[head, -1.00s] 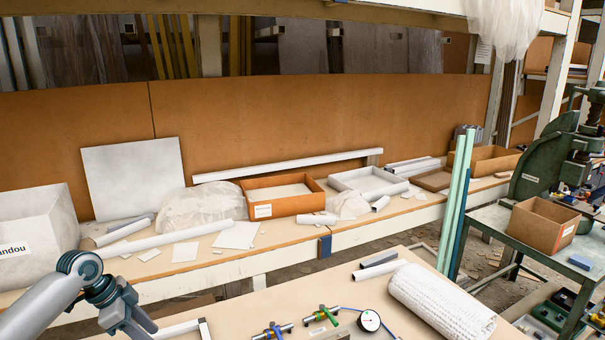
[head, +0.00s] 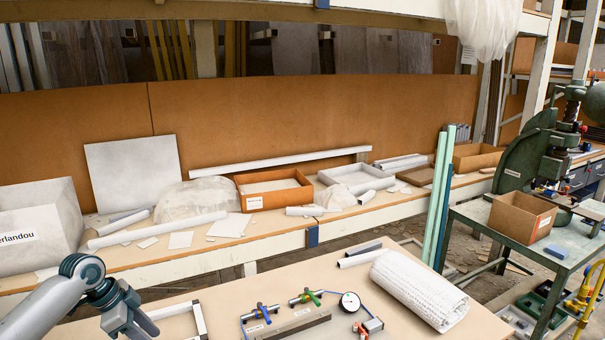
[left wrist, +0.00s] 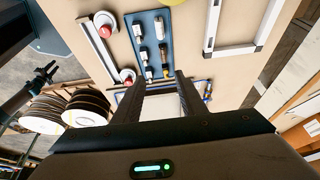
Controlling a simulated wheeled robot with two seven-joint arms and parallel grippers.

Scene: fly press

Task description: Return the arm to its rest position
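My left arm comes in at the lower left of the head view, and its left gripper (head: 138,329) hangs over the near bench, partly cut off by the bottom edge. In the left wrist view the two dark fingers of the left gripper (left wrist: 160,85) stand apart with nothing between them. They point over the pale bench top. The green fly press (head: 518,155) stands on a metal table at the right of the head view. My right arm and right gripper are not in view.
The near bench (head: 190,290) holds valves with green and blue handles, a gauge (head: 350,302) and a white textured roll (head: 420,288). An open cardboard box (head: 520,218) stands by the press. The left wrist view shows a blue tray (left wrist: 150,35) and a white frame (left wrist: 235,50).

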